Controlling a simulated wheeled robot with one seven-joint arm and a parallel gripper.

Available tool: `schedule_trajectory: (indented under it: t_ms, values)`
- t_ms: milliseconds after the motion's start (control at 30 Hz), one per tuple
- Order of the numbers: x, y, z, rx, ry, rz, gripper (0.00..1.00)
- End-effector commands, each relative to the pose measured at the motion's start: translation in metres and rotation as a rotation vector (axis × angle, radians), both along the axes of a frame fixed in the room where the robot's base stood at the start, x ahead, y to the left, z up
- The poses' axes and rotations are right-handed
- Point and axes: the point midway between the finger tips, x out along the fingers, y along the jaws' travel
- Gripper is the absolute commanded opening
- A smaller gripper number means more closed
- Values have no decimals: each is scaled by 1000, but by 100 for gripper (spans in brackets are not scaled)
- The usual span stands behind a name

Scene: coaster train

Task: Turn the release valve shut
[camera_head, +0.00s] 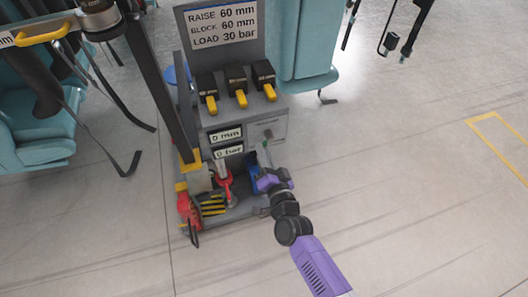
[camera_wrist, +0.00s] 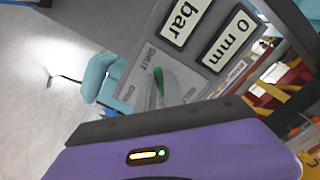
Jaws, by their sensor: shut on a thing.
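The release valve is a lever (camera_head: 266,154) with a green part, on the grey panel (camera_head: 275,131) at the lower right of the cart. In the wrist view the green part of the lever (camera_wrist: 159,84) stands out from the panel beside the word SHUT; a second, smaller label is too small to read surely. My gripper (camera_head: 266,179) is at the lever's lower end, shut on it. The fingertips are hidden behind the dark edge of the gripper body in the wrist view, so the exact grip does not show.
The cart carries a sign (camera_head: 222,22), several yellow-handled levers (camera_head: 241,98) and displays reading 0 mm (camera_head: 226,135) and 0 bar (camera_head: 229,152). A red jack (camera_head: 225,184) stands left of my gripper. Teal seats (camera_head: 305,60) are behind. The floor (camera_head: 400,190) to the right is clear.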

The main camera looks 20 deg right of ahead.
Motion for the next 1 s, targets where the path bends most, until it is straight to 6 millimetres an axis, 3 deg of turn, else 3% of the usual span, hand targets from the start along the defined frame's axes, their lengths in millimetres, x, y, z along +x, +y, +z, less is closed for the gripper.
schedule_trajectory:
  t_ms: [267, 300, 400, 767, 1000]
  values:
    - [-1, 0, -1, 3, 2, 1, 0]
    - [-1, 0, -1, 3, 2, 1, 14]
    - [-1, 0, -1, 2, 1, 0, 33]
    - [-3, 0, 0, 0, 1, 1, 34]
    - [-35, 0, -1, 0, 4, 1, 34]
